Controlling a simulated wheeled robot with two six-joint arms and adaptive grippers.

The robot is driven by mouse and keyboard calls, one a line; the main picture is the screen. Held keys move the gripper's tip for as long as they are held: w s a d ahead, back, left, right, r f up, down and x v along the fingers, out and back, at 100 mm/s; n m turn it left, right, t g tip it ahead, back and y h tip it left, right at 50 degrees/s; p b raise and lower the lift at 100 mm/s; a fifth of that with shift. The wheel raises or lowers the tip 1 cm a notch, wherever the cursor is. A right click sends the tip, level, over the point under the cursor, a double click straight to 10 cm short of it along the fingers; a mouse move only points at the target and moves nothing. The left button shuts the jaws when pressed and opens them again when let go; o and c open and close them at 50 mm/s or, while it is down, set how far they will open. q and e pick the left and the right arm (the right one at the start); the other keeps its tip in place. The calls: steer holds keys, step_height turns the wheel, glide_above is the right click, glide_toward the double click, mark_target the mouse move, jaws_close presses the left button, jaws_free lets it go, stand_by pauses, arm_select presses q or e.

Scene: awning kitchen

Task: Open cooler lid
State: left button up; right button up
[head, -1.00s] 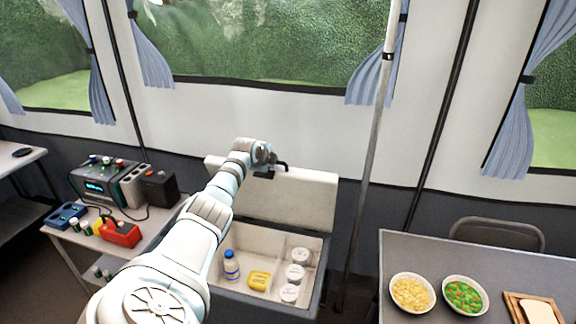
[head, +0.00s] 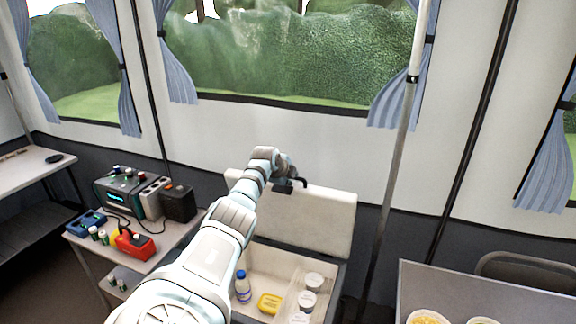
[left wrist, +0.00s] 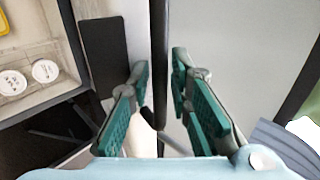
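The cooler (head: 262,258) stands on the floor with its pale lid (head: 325,222) raised, upright and leaning back near the tent wall. My left gripper (head: 298,183) is at the lid's upper edge in the head view. In the left wrist view its green-padded fingers (left wrist: 165,100) are spread apart, with a dark upright strip seen between them. I cannot tell whether they touch the lid. My left forearm hides the cooler's left side. My right gripper is not in view.
A side table (head: 165,243) with a red device (head: 133,244) and a dark box (head: 178,203) stands left of the cooler. A pole (head: 392,180) rises to its right. A grey table (head: 500,292) with bowls is at the lower right.

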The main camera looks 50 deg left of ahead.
arm_select(q)
steer(key=shift+s+r, duration=0.25)
steer(key=shift+r, duration=0.05)
steer(key=v, duration=1.1)
steer(key=shift+d, duration=0.3)
steer(key=shift+s+a, duration=0.1)
steer(key=shift+s, duration=0.05)
